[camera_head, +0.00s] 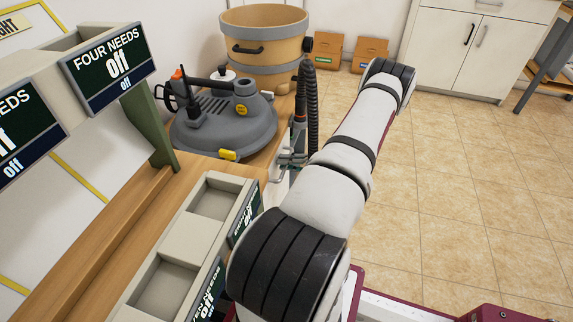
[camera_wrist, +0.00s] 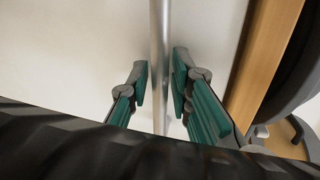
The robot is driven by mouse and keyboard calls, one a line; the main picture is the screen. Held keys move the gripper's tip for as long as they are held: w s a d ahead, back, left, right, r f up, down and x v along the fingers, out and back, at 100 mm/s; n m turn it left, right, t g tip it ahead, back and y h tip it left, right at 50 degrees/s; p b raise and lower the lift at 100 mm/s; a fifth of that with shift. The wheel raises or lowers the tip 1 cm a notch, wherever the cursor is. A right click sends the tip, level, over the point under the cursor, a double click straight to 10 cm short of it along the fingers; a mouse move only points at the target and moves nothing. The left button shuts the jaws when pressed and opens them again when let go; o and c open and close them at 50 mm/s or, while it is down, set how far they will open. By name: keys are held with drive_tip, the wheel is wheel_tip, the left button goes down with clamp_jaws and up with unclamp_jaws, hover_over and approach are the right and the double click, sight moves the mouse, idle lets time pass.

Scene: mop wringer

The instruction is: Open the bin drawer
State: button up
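In the wrist view my gripper (camera_wrist: 160,75) has its two green-padded fingers on either side of an upright metal bar (camera_wrist: 159,30). Narrow gaps show between the fingers and the bar, so the gripper looks open around it. A plain pale surface lies behind the bar. I cannot tell whether this bar is the drawer's handle. In the head view cream open-topped bins (camera_head: 192,238) with dark green labels stand on the wooden bench at lower left. No drawer is clearly identifiable as the bin drawer.
A grey vacuum head (camera_head: 222,122) and a wooden tub (camera_head: 265,45) stand along the bench. A black hose (camera_head: 312,110) hangs near my arm. A white cabinet (camera_head: 470,50) and two small orange-brown boxes (camera_head: 328,50) stand at the back. The tiled floor at right is clear.

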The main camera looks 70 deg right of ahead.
clamp_jaws()
